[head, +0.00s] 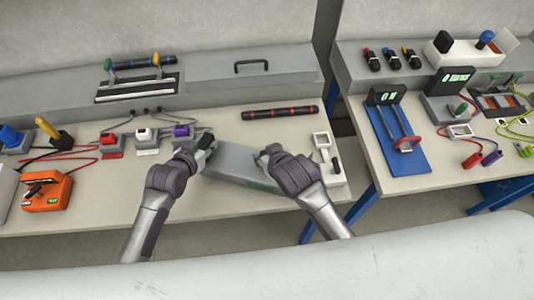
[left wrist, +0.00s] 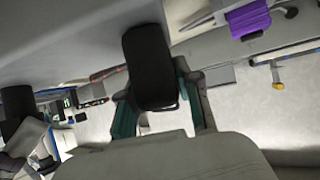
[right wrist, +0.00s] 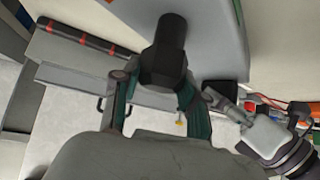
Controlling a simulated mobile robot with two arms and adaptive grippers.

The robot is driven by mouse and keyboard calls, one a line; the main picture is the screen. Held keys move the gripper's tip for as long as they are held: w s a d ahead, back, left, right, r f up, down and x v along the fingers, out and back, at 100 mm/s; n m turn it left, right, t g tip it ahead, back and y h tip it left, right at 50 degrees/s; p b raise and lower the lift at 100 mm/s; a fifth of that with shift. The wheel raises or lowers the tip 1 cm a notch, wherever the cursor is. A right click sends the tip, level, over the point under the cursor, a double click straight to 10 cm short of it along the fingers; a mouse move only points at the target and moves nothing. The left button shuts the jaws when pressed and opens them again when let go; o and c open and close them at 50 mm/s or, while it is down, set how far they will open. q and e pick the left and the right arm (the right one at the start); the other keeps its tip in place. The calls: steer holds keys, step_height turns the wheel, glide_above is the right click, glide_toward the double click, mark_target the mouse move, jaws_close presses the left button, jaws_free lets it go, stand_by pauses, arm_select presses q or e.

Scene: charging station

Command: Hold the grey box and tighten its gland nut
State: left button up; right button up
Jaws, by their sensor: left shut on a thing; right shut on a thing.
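The grey box (head: 235,162) lies on the left bench between my two grippers, a green patch on its near side. My left gripper (head: 203,146) is shut on a black rounded block (left wrist: 150,65) at the box's left end; it looks like a handle. My right gripper (head: 262,157) is at the box's right end, shut on a black stepped cylinder (right wrist: 165,55) that stands out from the box and looks like the gland nut. The grey box also shows in the right wrist view (right wrist: 208,28). The fingers partly hide both contacts.
A black bar with red bands (head: 280,113) lies behind the box. A white fixture (head: 325,160) stands close right of my right gripper. Coloured plugs (head: 145,135) and an orange device (head: 47,192) are to the left. The bench front between them is clear.

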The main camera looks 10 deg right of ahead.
stand_by(0.4)
steer(key=o, duration=1.1)
steer(key=shift+o, duration=0.2)
steer(key=v, duration=1.2)
